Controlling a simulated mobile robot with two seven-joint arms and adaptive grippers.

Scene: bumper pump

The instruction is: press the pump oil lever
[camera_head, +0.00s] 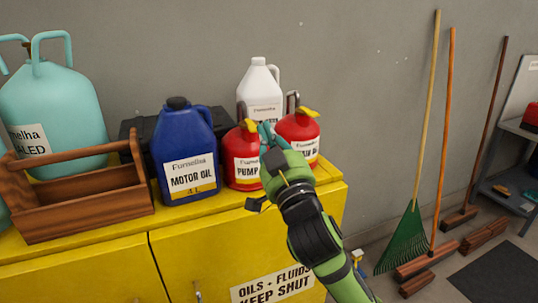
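A red can (241,158) with a yellow spout and a label starting "PUMP" stands upright on the yellow cabinet. A second red can (301,131) with a yellow spout stands to its right, its label partly hidden by my gripper. No lever can be made out clearly. My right gripper (262,177) is in front of the two red cans, overlapping the right edge of the PUMP can in the picture. Its dark fingers look spread apart with nothing between them. I cannot tell whether it touches a can. My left gripper is not in view.
A blue motor oil jug (185,150) stands left of the red cans, a white jug (260,90) behind them. A wooden carrier (75,205) and a teal tank (60,110) are at left on the yellow cabinet (90,270). Brooms (408,235) lean at right.

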